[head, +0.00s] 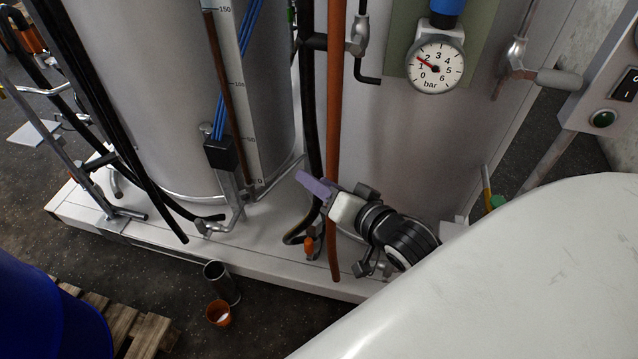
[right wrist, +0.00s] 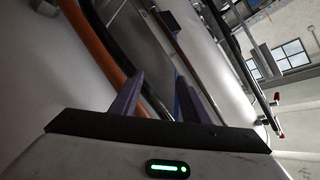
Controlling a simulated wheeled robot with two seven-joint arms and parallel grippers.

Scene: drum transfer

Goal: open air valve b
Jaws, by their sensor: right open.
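No label reading "air valve b" can be read in either view. A valve with a black bent handle (head: 366,75) sits on a thin pipe at the top middle in the head view. Another valve with a grey lever (head: 556,79) is at the upper right, beside the pressure gauge (head: 434,65). My right gripper (head: 312,184) is low in front of the cabinet, by the orange-brown hose (head: 334,130), well below both valves. Its purple fingers are apart with nothing held between them in the right wrist view (right wrist: 158,84). My left gripper is not in view.
A steel tank (head: 155,90) with a level scale (head: 234,85) stands left on a white plinth (head: 150,232). Black hoses (head: 308,90) run beside the orange-brown one. A switch box (head: 605,105) is far right.

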